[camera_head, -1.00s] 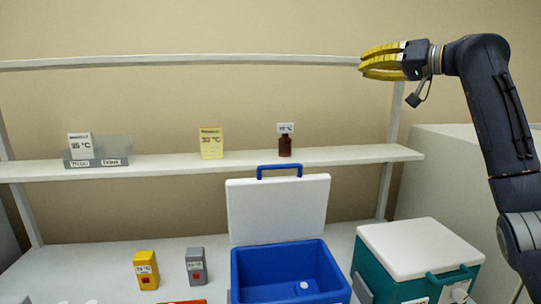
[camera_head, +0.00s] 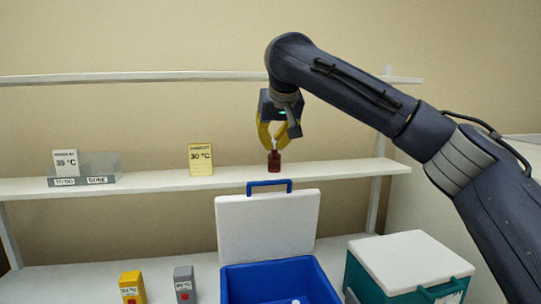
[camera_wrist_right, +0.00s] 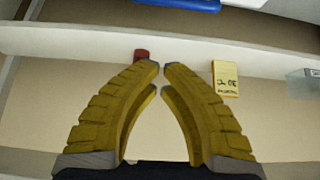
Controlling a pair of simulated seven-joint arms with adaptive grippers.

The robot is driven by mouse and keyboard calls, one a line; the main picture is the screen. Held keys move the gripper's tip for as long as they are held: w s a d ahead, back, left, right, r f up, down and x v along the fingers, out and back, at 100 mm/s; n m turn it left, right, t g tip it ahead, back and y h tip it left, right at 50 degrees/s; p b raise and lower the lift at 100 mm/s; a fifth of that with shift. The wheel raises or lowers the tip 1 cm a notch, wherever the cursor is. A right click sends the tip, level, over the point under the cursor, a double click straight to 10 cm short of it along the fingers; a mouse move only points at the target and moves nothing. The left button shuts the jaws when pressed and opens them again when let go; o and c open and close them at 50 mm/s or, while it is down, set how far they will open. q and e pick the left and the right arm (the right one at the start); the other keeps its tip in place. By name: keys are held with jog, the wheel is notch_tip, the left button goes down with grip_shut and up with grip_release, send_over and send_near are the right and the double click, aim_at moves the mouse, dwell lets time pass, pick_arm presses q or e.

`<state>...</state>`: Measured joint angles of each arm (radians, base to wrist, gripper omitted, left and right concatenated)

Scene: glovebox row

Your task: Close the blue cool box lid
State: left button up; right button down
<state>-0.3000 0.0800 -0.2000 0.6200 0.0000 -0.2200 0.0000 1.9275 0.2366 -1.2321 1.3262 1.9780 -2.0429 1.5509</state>
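The blue cool box (camera_head: 262,283) stands on the bench at the bottom middle of the head view, its lower part cut off by the picture edge. Its white lid (camera_head: 265,225) stands upright at the back, open, with a blue handle (camera_head: 269,184) on its top edge. My right gripper (camera_head: 272,146) points down above the lid, by the shelf, with yellow fingers. The left gripper is not in view.
A small dark red bottle (camera_head: 274,161) stands on the white shelf (camera_head: 345,174) just below my right gripper. A yellow card (camera_head: 201,158) stands left of it. A teal box with a closed white lid (camera_head: 408,262) stands right of the blue box. Yellow (camera_head: 132,287) and grey (camera_head: 185,284) devices stand left.

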jog(key=x, duration=1)
jog(key=shift+s+d+f, duration=0.15)
jog(key=shift+s+d, duration=0.05)
jog(key=shift+s, duration=0.8)
jog(key=shift+s+d+f, duration=0.15)
jog(key=shift+s+d, duration=0.05)
jog(key=shift+s, duration=0.85)
jog(key=shift+s, duration=0.1)
